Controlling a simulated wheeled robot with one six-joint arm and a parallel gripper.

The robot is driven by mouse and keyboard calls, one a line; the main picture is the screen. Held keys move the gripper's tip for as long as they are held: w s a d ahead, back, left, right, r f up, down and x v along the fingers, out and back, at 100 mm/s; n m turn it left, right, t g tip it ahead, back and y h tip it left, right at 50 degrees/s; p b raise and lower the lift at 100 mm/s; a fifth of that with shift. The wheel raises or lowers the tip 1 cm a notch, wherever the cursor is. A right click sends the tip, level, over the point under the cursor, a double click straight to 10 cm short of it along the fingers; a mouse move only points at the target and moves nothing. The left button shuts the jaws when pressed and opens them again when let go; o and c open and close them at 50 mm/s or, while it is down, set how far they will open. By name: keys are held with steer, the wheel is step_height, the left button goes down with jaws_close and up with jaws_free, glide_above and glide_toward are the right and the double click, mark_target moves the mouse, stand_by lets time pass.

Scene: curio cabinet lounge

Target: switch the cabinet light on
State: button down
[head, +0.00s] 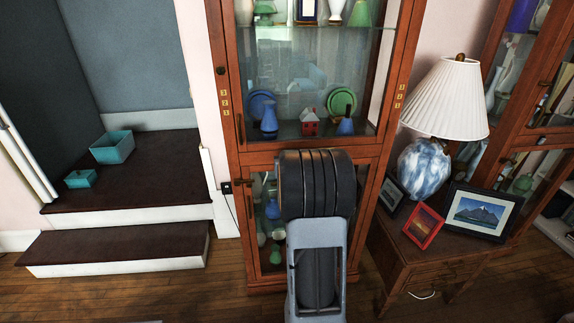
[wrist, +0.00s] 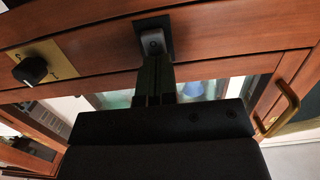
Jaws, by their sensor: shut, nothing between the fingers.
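The tall wooden cabinet (head: 255,158) with glass doors stands in the middle of the head view. In the wrist view, a dark grey switch (wrist: 152,40) in a black square plate sits on the cabinet's wooden rail (wrist: 220,35). My gripper (wrist: 156,62) is shut and empty, its fingertips at the lower edge of the switch; I cannot tell whether they touch it. A black knob (wrist: 32,70) on a brass plate is left of it on the same rail. My arm hides the gripper and this part of the cabinet in the head view. I cannot tell whether the light is on.
A brass handle (wrist: 280,108) sticks out at right in the wrist view. A side table (head: 400,238) with a lamp (head: 445,98) and picture frames (head: 482,213) stands right of the cabinet. Steps (head: 120,215) with teal boxes (head: 113,148) are at left.

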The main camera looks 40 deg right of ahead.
steer(key=b+v, duration=0.1)
steer(key=v, duration=1.3)
steer(key=shift+r, duration=0.1)
step_height(320, 180, down, 7)
steer(key=s+a+g+y, duration=0.2)
steer(key=s+g+y, duration=0.1)
steer(key=g, duration=0.2)
steer(key=s+a+n+g+y+p, duration=0.1)
steer(key=s+a+g+y+p, duration=0.15)
steer(key=a, duration=0.35)
steer(key=s+a+r+n+g+y+p, duration=0.1)
steer(key=s+a+r+n+y+p, duration=0.1)
steer(key=a+r+p, duration=0.3)
steer(key=s+a+r+n+g+y+p, duration=0.1)
steer(key=s+a+r+n+y+p, duration=0.1)
steer(key=a+r, duration=0.7)
steer(key=s+a+n+p, duration=0.1)
steer(key=a+n+p, duration=0.1)
steer(key=a, duration=0.3)
steer(key=shift+s+p, duration=0.2)
steer(key=shift+p, duration=0.2)
